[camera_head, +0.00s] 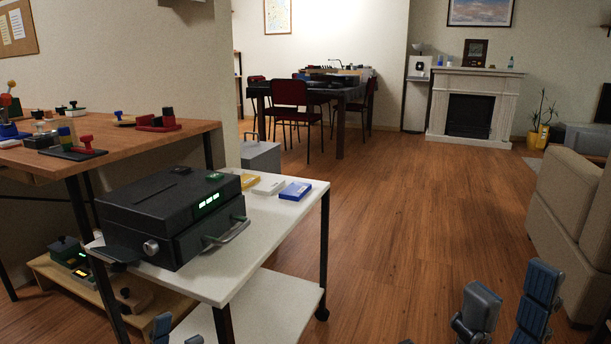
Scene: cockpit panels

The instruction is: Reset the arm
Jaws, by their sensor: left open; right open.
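My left gripper (178,334) shows only as blue-grey fingertips at the bottom edge, in front of the white cart; the tips are apart and the rest is cut off. My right gripper (508,308) is at the bottom right, its grey and blue fingers spread apart over the wood floor. Nothing shows between the fingers of either gripper. My arms are mostly out of view.
A white cart (262,216) holds a black machine (165,215) with a handle and green display, plus small boxes. A wooden table (150,140) with stamps stands behind at left. A beige sofa (565,215) is at right. Mid-floor is clear.

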